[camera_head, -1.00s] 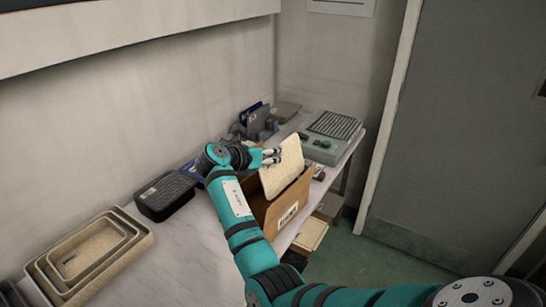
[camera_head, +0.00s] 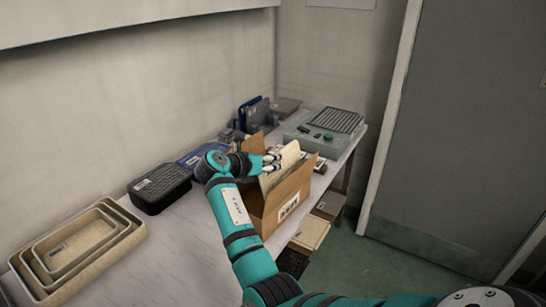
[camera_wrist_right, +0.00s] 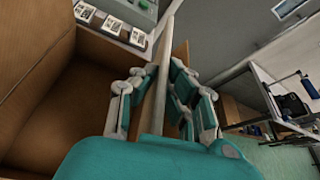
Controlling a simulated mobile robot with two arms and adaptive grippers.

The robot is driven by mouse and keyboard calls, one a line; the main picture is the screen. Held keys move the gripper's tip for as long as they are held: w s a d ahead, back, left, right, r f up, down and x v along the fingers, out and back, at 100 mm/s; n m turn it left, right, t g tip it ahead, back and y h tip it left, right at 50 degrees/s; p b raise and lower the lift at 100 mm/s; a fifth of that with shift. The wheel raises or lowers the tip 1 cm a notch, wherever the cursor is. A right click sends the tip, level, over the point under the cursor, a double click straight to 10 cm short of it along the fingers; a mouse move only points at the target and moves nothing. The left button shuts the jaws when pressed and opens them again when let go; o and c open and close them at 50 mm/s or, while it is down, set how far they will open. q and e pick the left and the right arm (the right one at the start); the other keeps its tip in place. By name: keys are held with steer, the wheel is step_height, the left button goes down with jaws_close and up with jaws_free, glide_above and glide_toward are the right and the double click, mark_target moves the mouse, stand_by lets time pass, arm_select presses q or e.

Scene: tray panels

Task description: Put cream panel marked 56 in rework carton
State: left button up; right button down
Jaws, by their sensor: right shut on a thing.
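The cream panel (camera_head: 286,160) stands tilted in the mouth of the open brown carton (camera_head: 297,189), its lower part hidden by the carton walls. No number on it is legible. My right gripper (camera_head: 273,161) is shut on the panel's left edge, just above the carton. In the right wrist view, the panel (camera_wrist_right: 161,92) shows edge-on between the fingers of my right gripper (camera_wrist_right: 162,80), with the carton's brown interior (camera_wrist_right: 65,115) to the left. A label is on the carton's front. My left gripper is not in view.
Nested cream trays (camera_head: 123,237) and a black case (camera_head: 160,189) lie along the bench to the left. A green-grey device (camera_head: 325,135) stands behind the carton, near a rack of dark panels (camera_head: 257,115). More panels (camera_head: 311,234) sit lower, beside the bench.

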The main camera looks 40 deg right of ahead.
mark_target(273, 178)
steer(key=shift+f+b, duration=0.45)
steer(key=shift+f, duration=3.8)
steer(key=shift+r+p, duration=1.3)
steer(key=shift+p, duration=0.45)
steer(key=shift+a+r+p, duration=0.1)
steer(key=shift+p, duration=0.45)
